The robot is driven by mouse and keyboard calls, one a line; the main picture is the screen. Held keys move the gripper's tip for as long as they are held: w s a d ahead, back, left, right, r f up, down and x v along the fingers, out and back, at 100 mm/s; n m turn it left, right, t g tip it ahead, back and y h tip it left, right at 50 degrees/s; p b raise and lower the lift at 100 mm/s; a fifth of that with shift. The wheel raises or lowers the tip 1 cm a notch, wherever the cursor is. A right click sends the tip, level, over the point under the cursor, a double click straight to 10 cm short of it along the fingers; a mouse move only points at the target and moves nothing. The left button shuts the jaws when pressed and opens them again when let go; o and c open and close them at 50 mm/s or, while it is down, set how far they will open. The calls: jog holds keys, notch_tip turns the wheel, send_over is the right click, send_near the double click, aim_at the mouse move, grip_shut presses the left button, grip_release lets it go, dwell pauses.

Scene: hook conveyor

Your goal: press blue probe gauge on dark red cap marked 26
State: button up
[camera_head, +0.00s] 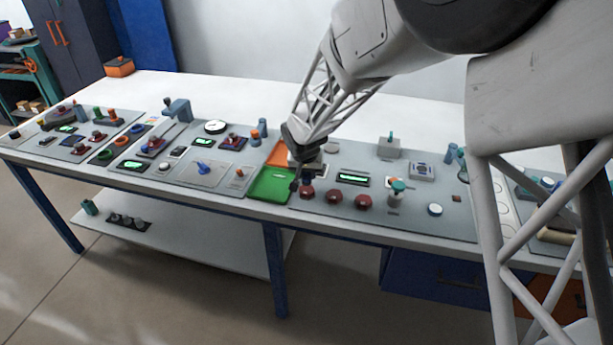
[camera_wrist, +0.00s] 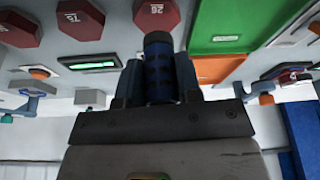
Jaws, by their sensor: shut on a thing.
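My gripper (camera_wrist: 158,78) is shut on the blue probe gauge (camera_wrist: 158,70), a dark blue ribbed cylinder with a dark rounded end. That end points toward the dark red cap marked 26 (camera_wrist: 157,15), which is cut by the top edge of the wrist view. Whether they touch is unclear. In the head view my gripper (camera_head: 297,168) is over the panel, just behind the cap marked 26 (camera_head: 307,192), the leftmost of the dark red caps. A dark red cap marked 75 (camera_wrist: 80,18) lies to the left in the wrist view.
A green tray (camera_head: 270,186) with an orange section (camera_head: 278,155) lies left of the caps. A display with green digits (camera_head: 352,178) sits behind the caps. A teal-topped fixture (camera_head: 396,187) stands to their right. Several small devices stand on the panels around.

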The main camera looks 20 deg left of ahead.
jog(key=shift+r, duration=1.1)
dwell(0.7)
